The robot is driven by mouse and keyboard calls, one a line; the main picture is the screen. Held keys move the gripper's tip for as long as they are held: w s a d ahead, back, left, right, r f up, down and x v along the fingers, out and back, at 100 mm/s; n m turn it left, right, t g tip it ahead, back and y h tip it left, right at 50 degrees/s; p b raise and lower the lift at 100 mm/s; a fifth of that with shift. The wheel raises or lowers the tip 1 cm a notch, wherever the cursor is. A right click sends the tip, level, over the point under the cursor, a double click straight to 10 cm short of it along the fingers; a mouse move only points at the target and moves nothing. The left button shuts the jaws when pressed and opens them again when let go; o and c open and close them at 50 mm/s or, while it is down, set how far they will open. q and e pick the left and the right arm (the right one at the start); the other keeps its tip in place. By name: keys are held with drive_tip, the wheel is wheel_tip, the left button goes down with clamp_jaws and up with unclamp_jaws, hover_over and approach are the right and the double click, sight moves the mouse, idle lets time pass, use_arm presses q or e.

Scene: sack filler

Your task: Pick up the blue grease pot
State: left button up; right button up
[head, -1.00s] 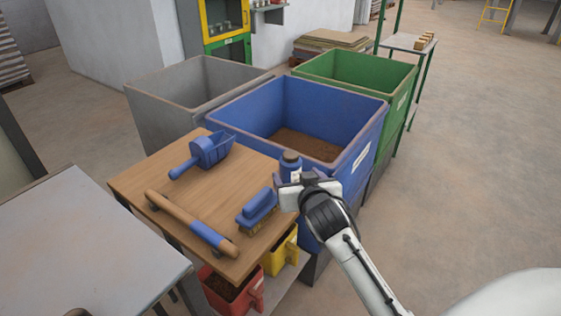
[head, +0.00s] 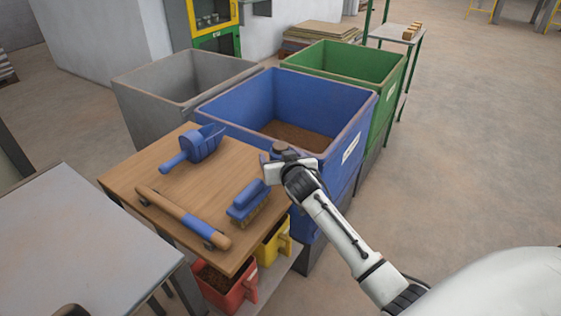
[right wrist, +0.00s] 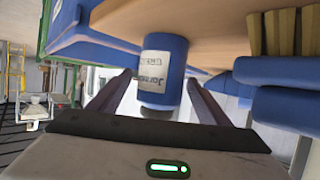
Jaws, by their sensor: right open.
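The blue grease pot stands at the right corner of the wooden table (head: 150,175), beside the brush. In the head view only its dark top (head: 280,147) shows; my right gripper (head: 272,168) hides the rest. In the right wrist view the pot (right wrist: 176,62) is a blue cylinder with a white label, seen tilted by the camera. The fingers of my right gripper (right wrist: 160,80) are open, one on each side of the pot, with visible gaps; I cannot tell whether either touches it. My left gripper is not in view.
A blue brush (head: 245,198), a blue scoop (head: 198,148) and a roller-like tool (head: 180,215) lie on the table. A blue bin (head: 355,130) stands behind, between grey (head: 145,105) and green (head: 385,95) bins. Red (head: 225,285) and yellow (head: 275,245) containers sit below.

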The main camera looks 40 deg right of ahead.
drive_tip(key=c, duration=1.2)
drive_tip(key=shift+r, duration=0.1)
drive_tip(key=shift+c, duration=0.8)
